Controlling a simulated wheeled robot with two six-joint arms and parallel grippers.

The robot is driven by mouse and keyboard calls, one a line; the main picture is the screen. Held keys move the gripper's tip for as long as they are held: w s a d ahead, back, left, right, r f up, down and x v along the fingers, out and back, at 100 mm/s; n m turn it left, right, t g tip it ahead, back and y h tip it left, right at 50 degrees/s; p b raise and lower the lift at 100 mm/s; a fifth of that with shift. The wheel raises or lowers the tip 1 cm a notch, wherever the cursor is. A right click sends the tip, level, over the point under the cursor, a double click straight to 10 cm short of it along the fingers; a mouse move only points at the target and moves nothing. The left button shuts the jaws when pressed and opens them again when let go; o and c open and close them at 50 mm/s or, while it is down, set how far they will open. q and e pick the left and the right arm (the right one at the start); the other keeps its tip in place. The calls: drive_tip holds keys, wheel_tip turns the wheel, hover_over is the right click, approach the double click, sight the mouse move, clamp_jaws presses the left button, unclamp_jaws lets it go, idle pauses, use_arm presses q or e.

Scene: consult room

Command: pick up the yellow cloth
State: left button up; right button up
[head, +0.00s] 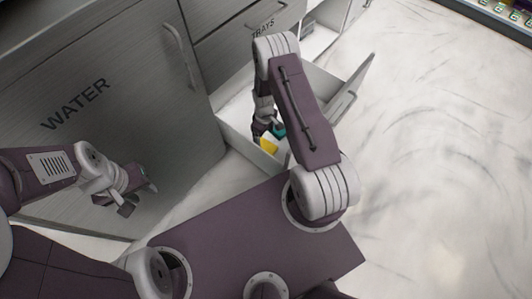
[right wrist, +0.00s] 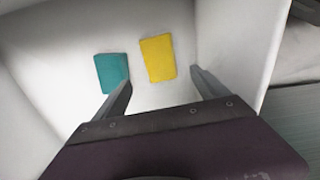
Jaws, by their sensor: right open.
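The yellow cloth (right wrist: 158,58) lies flat on the white floor of an open drawer, seen in the right wrist view. Part of it also shows in the head view (head: 268,146). My right gripper (right wrist: 160,85) is open above the drawer floor, its two fingers apart. In the head view my right arm covers much of the drawer and the gripper. My left gripper (head: 138,196) is at the left, away from the drawer; its jaw opening is too small to judge.
A teal cloth (right wrist: 112,73) lies left of the yellow one in the same drawer. The open drawer (head: 352,88) has walls around the gripper. A cabinet door marked WATER (head: 110,130) stands left, and a drawer marked TRAYS (head: 245,35) is above. The floor at right is clear.

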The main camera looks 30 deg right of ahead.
sight(266, 147)
wheel_tip(266, 147, down, 4)
drive_tip(key=b, duration=0.3)
drive_tip(key=shift+r, duration=0.1)
drive_tip(key=f+b, duration=0.4)
drive_tip(key=f, duration=0.1)
drive_tip(key=shift+s+d+f, duration=0.15)
drive_tip(key=shift+s+f, duration=0.05)
drive_tip(key=shift+s, duration=0.2)
drive_tip(key=shift+r, duration=0.2)
drive_tip(key=c, duration=1.4)
